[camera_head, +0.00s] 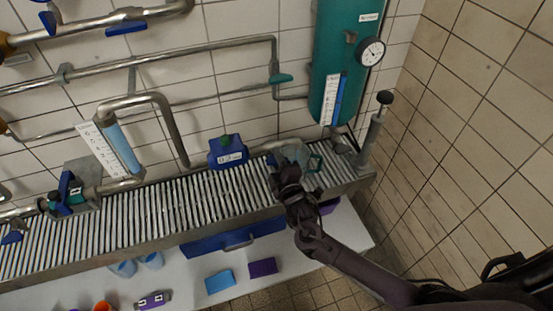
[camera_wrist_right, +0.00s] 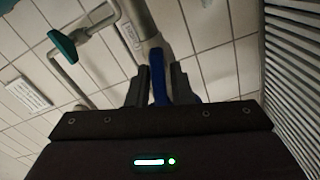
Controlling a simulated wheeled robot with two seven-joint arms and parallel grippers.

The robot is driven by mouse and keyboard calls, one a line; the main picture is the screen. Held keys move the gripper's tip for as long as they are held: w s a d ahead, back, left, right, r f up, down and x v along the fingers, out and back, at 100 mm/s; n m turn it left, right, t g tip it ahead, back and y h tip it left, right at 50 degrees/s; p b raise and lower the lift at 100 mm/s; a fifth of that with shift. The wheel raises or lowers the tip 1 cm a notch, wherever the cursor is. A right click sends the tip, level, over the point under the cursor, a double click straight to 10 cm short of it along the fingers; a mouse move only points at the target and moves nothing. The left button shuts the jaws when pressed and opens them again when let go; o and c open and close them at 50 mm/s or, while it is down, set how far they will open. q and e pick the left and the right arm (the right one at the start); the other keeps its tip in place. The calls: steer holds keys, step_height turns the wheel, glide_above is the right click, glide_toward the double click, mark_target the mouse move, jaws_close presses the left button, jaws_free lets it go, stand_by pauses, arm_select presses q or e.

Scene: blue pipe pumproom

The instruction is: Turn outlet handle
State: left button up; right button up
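My right gripper (camera_head: 283,166) reaches in from the lower right, over the right end of the grated ledge, at a grey-teal fitting (camera_head: 297,153) on the pipe below the green tank. In the right wrist view, a blue handle (camera_wrist_right: 159,82) stands between the two dark fingers of this gripper (camera_wrist_right: 160,90). In the head view the gripper hides the handle. My left gripper is in neither view.
A green tank (camera_head: 333,60) with a pressure gauge (camera_head: 371,52) hangs above the gripper. A grey hand pump (camera_head: 372,138) stands to the right. A blue flow meter (camera_head: 228,151) sits on the pipe to the left. The grated ledge (camera_head: 150,222) runs below.

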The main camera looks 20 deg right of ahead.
jaws_close()
steer(key=shift+m, duration=0.3)
steer(key=shift+f+m, duration=0.1)
steer(key=shift+m, duration=0.5)
steer(key=m+b, duration=0.1)
steer(key=m, duration=0.3)
steer(key=m+b, duration=0.1)
steer(key=m, duration=0.4)
steer(key=shift+m, duration=1.8)
